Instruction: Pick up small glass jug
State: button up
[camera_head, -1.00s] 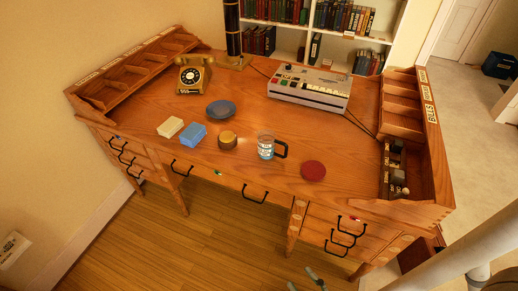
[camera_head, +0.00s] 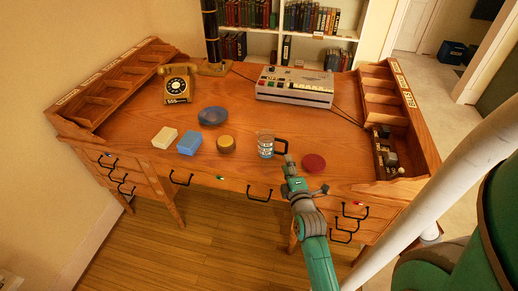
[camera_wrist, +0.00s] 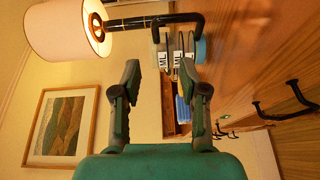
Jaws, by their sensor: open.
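The small glass jug (camera_head: 265,146) stands upright on the wooden desk near the front edge. It is clear, with white label bands and a black handle on its right side. The wrist view, turned sideways, shows the jug (camera_wrist: 178,62) ahead, beyond the fingertips, with its black handle toward the top. My gripper (camera_head: 301,178) is at the desk's front edge, right of and nearer than the jug. In the wrist view, my gripper (camera_wrist: 160,78) has its two fingers spread apart with nothing between them. The jug's far side is hidden.
A dark red disc (camera_head: 314,163) lies close to the right of my gripper. A grey machine (camera_head: 295,87) stands behind.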

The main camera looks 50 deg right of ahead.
aim_at(281, 141)
jog(key=shift+w+d+r, duration=0.15)
jog(key=shift+w+d, duration=0.05)
jog(key=shift+d, duration=0.2)
jog(key=shift+w+d+r, duration=0.1)
jog(key=shift+w+d, duration=0.1)
jog(key=shift+d, duration=0.2)
jog(key=shift+x, duration=5.15)
grip_shut()
